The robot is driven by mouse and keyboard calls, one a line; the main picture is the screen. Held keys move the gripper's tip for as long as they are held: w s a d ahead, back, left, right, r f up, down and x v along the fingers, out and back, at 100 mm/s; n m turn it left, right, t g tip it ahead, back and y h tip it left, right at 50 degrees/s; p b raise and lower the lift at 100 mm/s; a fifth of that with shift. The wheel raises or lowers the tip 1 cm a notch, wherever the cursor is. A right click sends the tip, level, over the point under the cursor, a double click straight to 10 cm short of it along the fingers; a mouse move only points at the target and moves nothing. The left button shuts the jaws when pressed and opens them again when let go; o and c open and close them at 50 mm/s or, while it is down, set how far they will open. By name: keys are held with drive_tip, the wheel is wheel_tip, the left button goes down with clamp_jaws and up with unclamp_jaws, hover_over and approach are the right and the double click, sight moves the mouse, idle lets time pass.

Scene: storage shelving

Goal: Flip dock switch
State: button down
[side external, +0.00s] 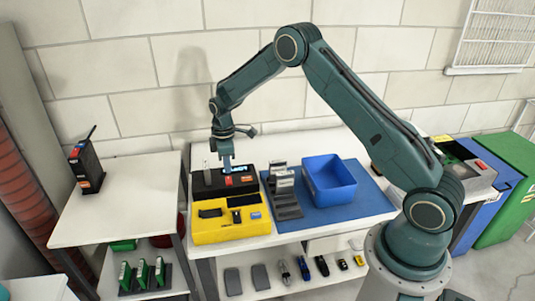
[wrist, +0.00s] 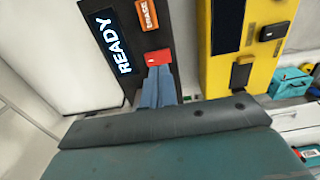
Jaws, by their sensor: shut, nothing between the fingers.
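The black dock (side external: 207,190) stands at the back left of the table, behind a yellow case. In the wrist view the dock (wrist: 148,20) has a lit display (wrist: 113,42) reading READY, an orange ERASE label (wrist: 147,14) and a red switch (wrist: 157,57). My gripper (side external: 228,170) points down over the dock, shut and empty. In the wrist view the closed fingertips of my gripper (wrist: 158,69) are right beside the red switch's near edge. I cannot tell whether they touch it.
The yellow case (side external: 205,231) sits in front of the dock. A grey holder (side external: 287,207) and a blue bin (side external: 330,180) on a blue mat (side external: 370,200) stand to the right. A side table (side external: 110,215) with a black radio (side external: 86,167) stands left.

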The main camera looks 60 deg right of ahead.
sight(229, 182)
wheel_tip(229, 182, up, 11)
drive_tip(key=shift+f, duration=0.2)
idle(0.5)
drive_tip(key=shift+s+a, duration=0.25)
drive_tip(key=shift+s, duration=0.05)
drive_tip(key=shift+f, duration=0.15)
wheel_tip(229, 182, down, 14)
drive_tip(key=shift+r, duration=0.1)
idle(0.8)
